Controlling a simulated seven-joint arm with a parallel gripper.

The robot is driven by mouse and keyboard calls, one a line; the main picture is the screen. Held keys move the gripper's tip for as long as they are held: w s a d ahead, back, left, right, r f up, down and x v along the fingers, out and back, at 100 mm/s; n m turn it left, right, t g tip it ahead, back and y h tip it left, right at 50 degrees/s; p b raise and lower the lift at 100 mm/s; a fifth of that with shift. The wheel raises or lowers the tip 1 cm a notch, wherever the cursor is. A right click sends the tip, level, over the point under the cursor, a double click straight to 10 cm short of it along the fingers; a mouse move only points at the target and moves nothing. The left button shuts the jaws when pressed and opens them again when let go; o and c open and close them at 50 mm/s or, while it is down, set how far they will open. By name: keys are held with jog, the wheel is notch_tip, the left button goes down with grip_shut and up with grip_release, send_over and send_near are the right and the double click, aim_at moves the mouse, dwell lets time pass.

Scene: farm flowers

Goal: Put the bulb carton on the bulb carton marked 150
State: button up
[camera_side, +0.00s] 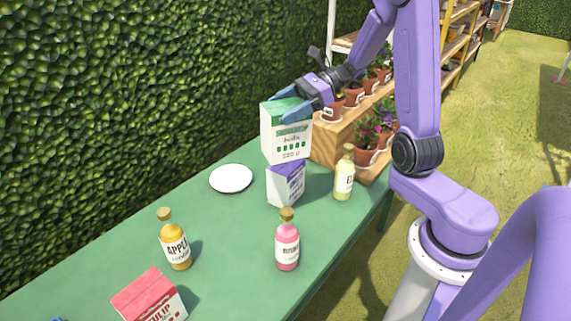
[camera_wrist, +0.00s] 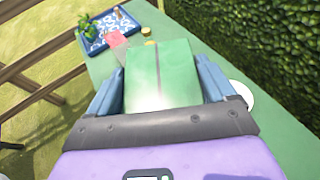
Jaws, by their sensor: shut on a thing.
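A white carton with a green top and green print (camera_side: 286,139) is upright in the side view. My gripper (camera_side: 291,104) is shut on its top part. In the wrist view my gripper (camera_wrist: 161,72) has its blue fingers on both sides of the carton's green top (camera_wrist: 162,78). A smaller white and purple carton (camera_side: 285,186) stands on the green table directly below the held carton. The number on the lower carton is too small to read.
A pale yellow bottle (camera_side: 344,176) stands close to the right of the lower carton. A white plate (camera_side: 231,178) lies to its left. A pink bottle (camera_side: 287,245), an amber bottle (camera_side: 175,246) and a red carton (camera_side: 150,296) stand nearer. Potted plants on a wooden stand (camera_side: 333,141) are behind.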

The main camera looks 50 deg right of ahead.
aim_at(297, 98)
jog(key=s+d+r+m+t+h, duration=0.2)
jog(key=s+d+r+m+t, duration=0.15)
jog(key=s, duration=0.45)
jog(key=shift+g+h, duration=0.25)
jog(key=shift+h, duration=0.15)
jog(key=w+f, duration=0.1)
jog(key=w, duration=0.1)
jog(key=w+d+f, duration=0.1)
jog(key=w, duration=0.2)
jog(key=w+f, duration=0.2)
jog(key=w, duration=0.1)
jog(key=shift+w+d, duration=0.25)
jog(key=w+d+f, duration=0.1)
jog(key=w+f, duration=0.3)
jog(key=f, duration=0.4)
jog(key=shift+w+f, duration=0.2)
jog(key=shift+f, duration=0.2)
jog(key=o, duration=1.2)
